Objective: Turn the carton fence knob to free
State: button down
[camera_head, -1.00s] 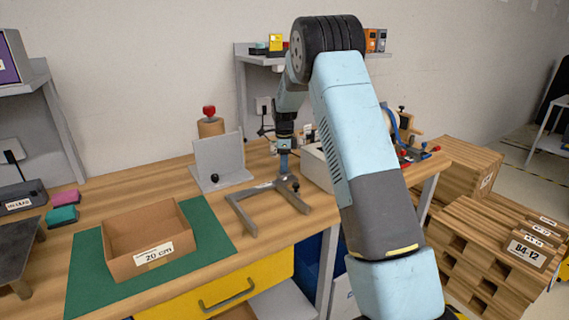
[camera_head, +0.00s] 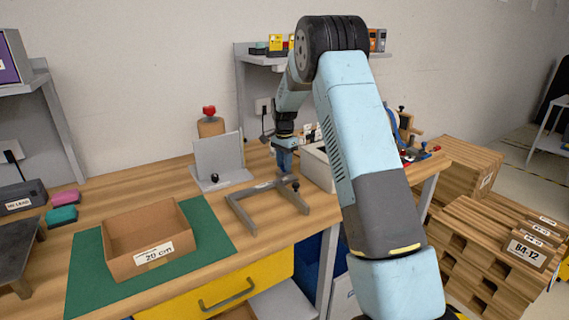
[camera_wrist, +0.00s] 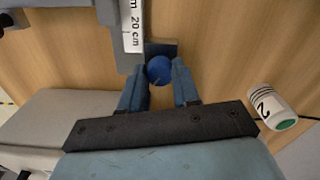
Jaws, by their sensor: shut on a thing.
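A grey U-shaped fence (camera_head: 240,211) lies flat on the wooden bench, with a white label on its back bar. In the wrist view, the labelled grey bar (camera_wrist: 131,50) reads "20 cm". My gripper (camera_head: 285,172) points down at the back bar's right end. In the wrist view, my gripper (camera_wrist: 159,78) has its two blue fingers on either side of a round blue knob (camera_wrist: 159,70) and is shut on it. The knob stands by the grey bar's end; its turn position cannot be read. In the head view my gripper hides it.
An open carton (camera_head: 150,238) marked 20 cm sits on a green mat (camera_head: 88,285). A grey upright plate (camera_head: 218,157) with a black knob stands behind the fence. A white, green-ended cylinder (camera_wrist: 272,108) lies right of my gripper. A grey bin (camera_head: 318,167) is close by.

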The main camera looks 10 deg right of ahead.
jog(key=n, duration=0.5)
jog(key=shift+w+d+r+n, duration=0.1)
jog(key=shift+w+r+n, duration=0.1)
jog(key=shift+n, duration=0.1)
jog(key=n, duration=0.5)
jog(key=shift+n, duration=0.3)
jog(key=n, duration=0.5)
jog(key=shift+f, duration=0.1)
jog(key=n, duration=0.6)
jog(key=c, duration=0.8)
grip_release()
jog(key=shift+s+f, duration=0.1)
jog(key=shift+n, duration=0.3)
